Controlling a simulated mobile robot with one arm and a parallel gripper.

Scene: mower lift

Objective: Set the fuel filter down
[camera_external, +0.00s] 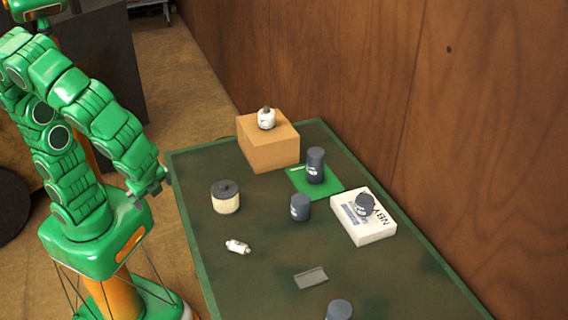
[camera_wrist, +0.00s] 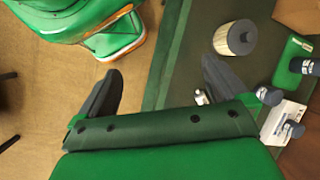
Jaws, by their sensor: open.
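My gripper (camera_external: 153,188) hangs just off the left edge of the table (camera_external: 183,205). In the wrist view its two fingers (camera_wrist: 160,66) are spread wide with nothing between them. A small white inline part with narrow ends, which looks like the fuel filter (camera_external: 238,246), lies on its side on the bare tabletop. It is apart from my gripper, to its lower right in the external view. In the wrist view the white part (camera_wrist: 201,97) shows beside the right finger, partly hidden.
A round cream filter (camera_external: 226,200), dark canisters (camera_external: 300,208), a green mat (camera_external: 328,190) bearing a canister, a white box (camera_external: 371,232), a cardboard box (camera_external: 270,150) with a white bottle (camera_external: 266,119) and a grey plate (camera_external: 311,278) are on the table. A wooden wall (camera_external: 480,130) borders its right side.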

